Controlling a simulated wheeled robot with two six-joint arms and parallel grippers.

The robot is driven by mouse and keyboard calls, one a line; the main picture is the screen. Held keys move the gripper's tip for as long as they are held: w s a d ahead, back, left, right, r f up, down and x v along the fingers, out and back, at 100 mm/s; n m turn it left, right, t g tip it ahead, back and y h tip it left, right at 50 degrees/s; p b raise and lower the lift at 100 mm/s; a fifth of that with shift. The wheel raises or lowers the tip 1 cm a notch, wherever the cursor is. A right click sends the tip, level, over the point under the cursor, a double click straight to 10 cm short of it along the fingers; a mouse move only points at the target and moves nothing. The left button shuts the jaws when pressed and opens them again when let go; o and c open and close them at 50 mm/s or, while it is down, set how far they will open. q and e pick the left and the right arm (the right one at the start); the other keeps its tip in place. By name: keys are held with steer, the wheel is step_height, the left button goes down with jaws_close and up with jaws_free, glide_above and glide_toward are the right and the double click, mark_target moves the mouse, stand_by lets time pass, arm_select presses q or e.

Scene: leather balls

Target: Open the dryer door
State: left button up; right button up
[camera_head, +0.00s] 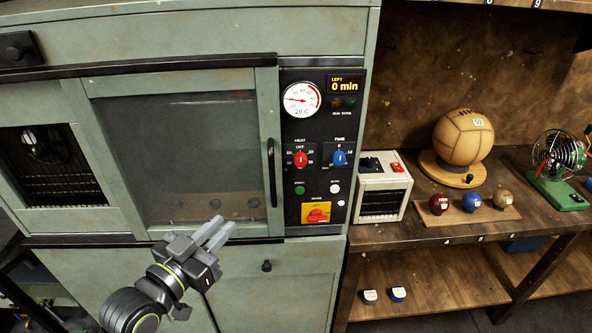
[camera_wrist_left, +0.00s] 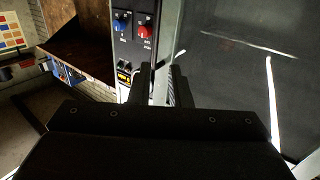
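The dryer is a worn green cabinet with a shut door (camera_head: 100,95) around a dark glass window (camera_head: 180,140). A black vertical bar handle (camera_head: 271,172) is on the door's right edge, beside the control panel. My left gripper (camera_head: 221,225) is in front of the lower part of the door, left of and below the handle and apart from it. Its two fingers show a small gap and nothing between them. In the left wrist view the fingers (camera_wrist_left: 161,84) also stand apart, over the door frame. I cannot make out the handle there. My right gripper is not in view.
The control panel (camera_head: 293,118) has a dial gauge (camera_head: 302,99), a "0 min" display, and red and blue knobs. A lower drawer (camera_head: 265,290) is shut.

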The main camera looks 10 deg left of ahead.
arm_select(q)
steer(key=r, duration=0.1)
steer(key=b, duration=0.3)
glide_above(274, 202)
steer(key=shift+w+a, duration=0.15)
steer(key=shift+w, duration=0.2)
jaws_close()
